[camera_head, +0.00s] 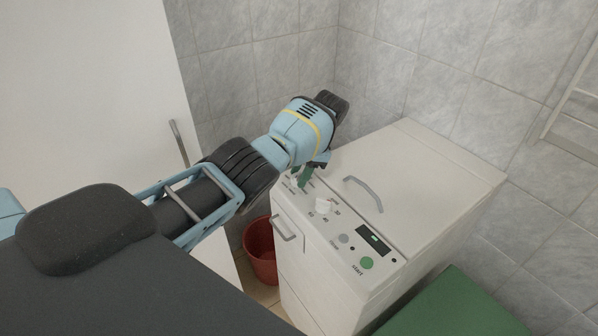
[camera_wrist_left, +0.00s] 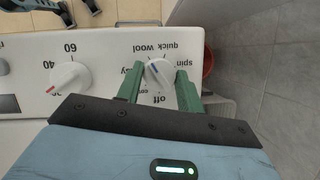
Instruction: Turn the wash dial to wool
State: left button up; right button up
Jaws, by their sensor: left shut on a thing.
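The wash dial (camera_wrist_left: 159,74) is a white knob with a blue mark on the washing machine's panel, with upside-down labels around it in the left wrist view. The mark points up and left, towards the wool label (camera_wrist_left: 141,48); the quick label (camera_wrist_left: 169,45) is just right of that. My left gripper (camera_wrist_left: 160,70) has its green fingers on both sides of the dial and is shut on it. In the head view my left gripper (camera_head: 302,177) reaches down to the panel's far-left end and mostly hides the dial.
The white washing machine (camera_head: 430,172) has a grey lid handle (camera_head: 363,192) and a front handle (camera_head: 284,228). A temperature dial (camera_head: 324,205) with a red mark sits beside the wash dial. The green start button (camera_head: 367,263) is further along. A red bucket (camera_head: 261,250) stands left of the machine.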

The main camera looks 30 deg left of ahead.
dwell(0.5)
pick_arm(q)
jog(key=o, duration=1)
jog(key=shift+r, duration=0.1)
jog(key=b+v, duration=0.1)
jog(key=v, duration=0.5)
jog(key=shift+w+d+r, duration=0.25)
jog(key=shift+r, duration=0.45)
pick_arm(e)
jog(key=shift+s+f, duration=0.6)
jog(key=shift+f, duration=0.1)
jog(key=shift+a, duration=0.15)
